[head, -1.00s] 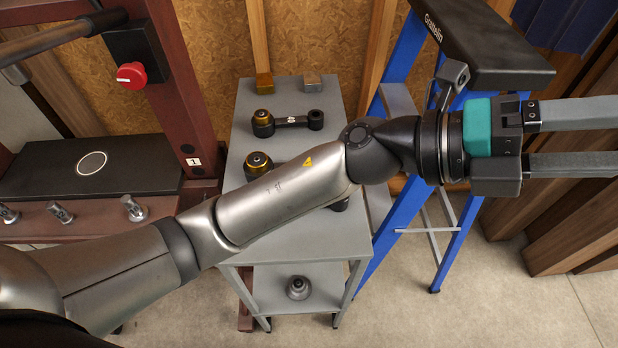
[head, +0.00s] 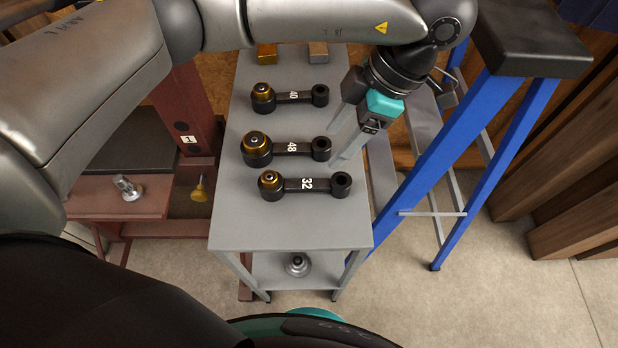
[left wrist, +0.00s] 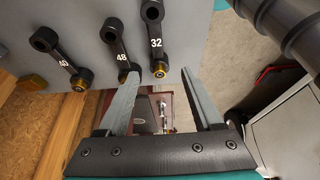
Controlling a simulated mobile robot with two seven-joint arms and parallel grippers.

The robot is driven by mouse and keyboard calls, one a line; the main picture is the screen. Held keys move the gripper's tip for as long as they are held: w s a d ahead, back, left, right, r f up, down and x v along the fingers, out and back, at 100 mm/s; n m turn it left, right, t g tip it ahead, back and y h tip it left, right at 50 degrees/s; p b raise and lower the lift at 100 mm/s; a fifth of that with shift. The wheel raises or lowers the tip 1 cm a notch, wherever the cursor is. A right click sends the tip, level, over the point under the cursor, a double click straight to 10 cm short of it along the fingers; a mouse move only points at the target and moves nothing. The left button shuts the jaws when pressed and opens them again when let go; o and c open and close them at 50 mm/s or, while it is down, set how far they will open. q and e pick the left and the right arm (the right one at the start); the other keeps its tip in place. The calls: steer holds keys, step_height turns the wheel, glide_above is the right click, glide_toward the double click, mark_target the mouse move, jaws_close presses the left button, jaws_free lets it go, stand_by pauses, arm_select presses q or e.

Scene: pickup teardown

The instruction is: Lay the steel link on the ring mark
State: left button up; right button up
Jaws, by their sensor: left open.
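Three dark links with brass-coloured ends lie side by side on the grey table (head: 232,225): link 40 (head: 290,97) at the back, link 48 (head: 290,148) in the middle, link 32 (head: 310,186) nearest. I cannot tell from colour which is the steel link. My left gripper (head: 333,152) is open and empty, over the table by the right end of link 48. In the left wrist view its fingers (left wrist: 160,72) stand apart, with link 32 (left wrist: 156,42) beyond them. The ring mark is not visible now. My right gripper is not in view.
A brass-coloured block (head: 266,53) and a grey block (head: 318,53) sit at the table's back edge. A small metal part (head: 297,265) stands on the lower shelf. A red frame (head: 190,130) is left, a blue ladder (head: 480,125) right. The table's front is clear.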

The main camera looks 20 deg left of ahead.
arm_select(q)
steer(key=b, duration=0.1)
glide_above(302, 183)
steer(key=d, duration=0.2)
step_height(302, 183, down, 9)
steer(key=shift+s+d+r, duration=0.1)
steer(key=shift+d+r, duration=0.05)
steer(key=x, duration=0.5)
steer(key=shift+w+f, duration=0.35)
jaws_close()
steer(key=shift+w+r, duration=0.1)
stand_by(0.5)
